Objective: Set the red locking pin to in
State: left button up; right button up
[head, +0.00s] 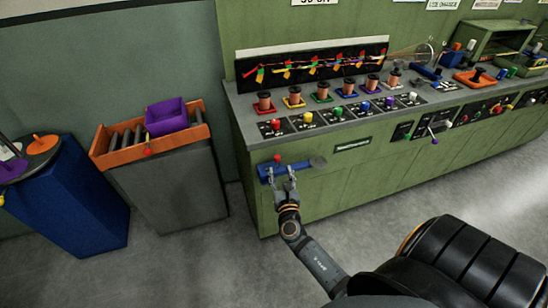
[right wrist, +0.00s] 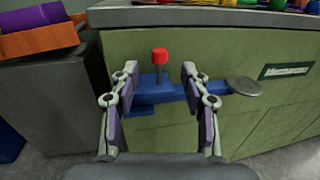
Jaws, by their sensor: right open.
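The red locking pin (head: 277,158) has a red cap on a dark stem. It stands upright from a blue bracket (head: 265,172) on the green bench front. In the right wrist view the pin's red cap (right wrist: 159,56) and the blue bracket (right wrist: 150,110) show ahead, between the fingers. A flat grey disc (right wrist: 244,86) sits at the bracket's right end. My right gripper (head: 282,178) is open and empty in front of the bracket; its open fingers (right wrist: 159,76) frame the pin without visibly holding it. I cannot tell whether they touch the bracket. My left gripper is not in view.
The green bench (head: 330,186) carries colored spools and knobs above the bracket. An orange tray (head: 122,156) with a purple bin (head: 165,117) stands on a grey cabinet to the left, beside a blue cabinet (head: 85,205). The floor before the bench is clear.

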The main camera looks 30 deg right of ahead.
aim_at(278, 160)
jog(key=x, duration=0.8)
jog(key=shift+w+f, duration=0.1)
jog(key=shift+w, duration=0.05)
grip_shut()
